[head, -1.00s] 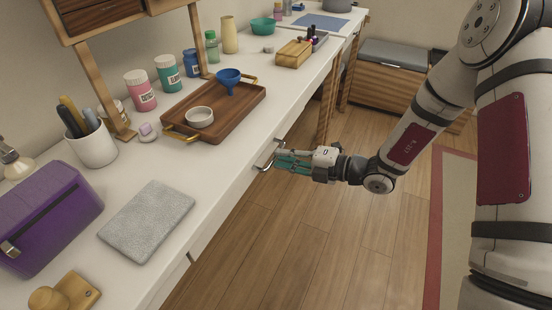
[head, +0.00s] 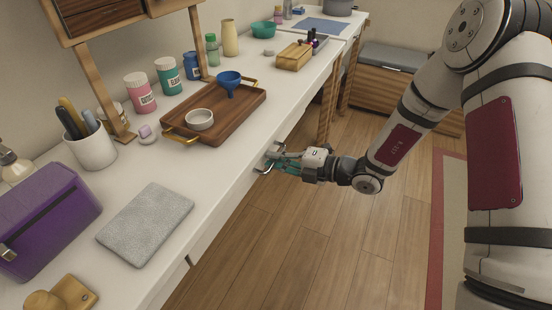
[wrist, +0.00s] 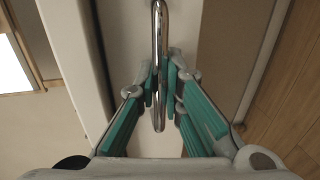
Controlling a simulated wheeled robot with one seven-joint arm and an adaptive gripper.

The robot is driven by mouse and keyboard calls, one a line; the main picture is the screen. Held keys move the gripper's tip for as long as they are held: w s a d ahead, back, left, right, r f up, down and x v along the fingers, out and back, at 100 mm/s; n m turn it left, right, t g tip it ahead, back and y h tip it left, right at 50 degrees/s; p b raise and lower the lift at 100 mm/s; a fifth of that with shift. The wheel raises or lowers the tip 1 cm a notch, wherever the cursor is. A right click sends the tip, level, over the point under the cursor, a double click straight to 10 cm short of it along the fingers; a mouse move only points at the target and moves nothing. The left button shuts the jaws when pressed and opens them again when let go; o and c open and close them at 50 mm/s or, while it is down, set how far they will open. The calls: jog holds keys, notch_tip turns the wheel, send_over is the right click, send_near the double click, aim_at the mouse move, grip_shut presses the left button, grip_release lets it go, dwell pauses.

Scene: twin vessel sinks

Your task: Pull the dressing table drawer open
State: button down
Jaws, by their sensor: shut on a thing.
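The dressing table's white drawer front (head: 228,209) runs below the long white top. A shiny metal bar handle (head: 262,167) sticks out from it; it also shows in the wrist view (wrist: 159,30). My gripper (head: 275,159) is at the handle, its teal-padded fingers on both sides of the bar. In the wrist view my gripper (wrist: 162,88) is shut on the handle, with part of the bar reaching past the fingertips toward the palm. The drawer front looks flush under the top; I cannot see any gap.
The white table top (head: 222,155) carries a wooden tray (head: 240,116) with a blue funnel and a white bowl, a grey mat (head: 146,223), a purple case (head: 45,225) and several jars. The wooden floor (head: 290,235) in front is clear. A bench (head: 400,85) stands at the back.

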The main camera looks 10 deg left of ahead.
jog(key=f+p+v, duration=0.2)
jog(key=p+v, duration=0.1)
jog(key=v, duration=1)
jog(key=d+f+p+v, duration=0.1)
jog(key=f+p+v, duration=0.2)
jog(key=v, duration=0.9)
jog(key=shift+s+d+p, duration=0.3)
jog(key=shift+d+p, duration=0.05)
jog(key=shift+p, duration=0.3)
jog(key=c, duration=2)
grip_release()
jog(key=shift+o, duration=0.2)
jog(key=shift+d, duration=0.1)
jog(key=v, duration=1.1)
jog(key=shift+d, duration=0.35)
jog(key=shift+s+r, duration=0.15)
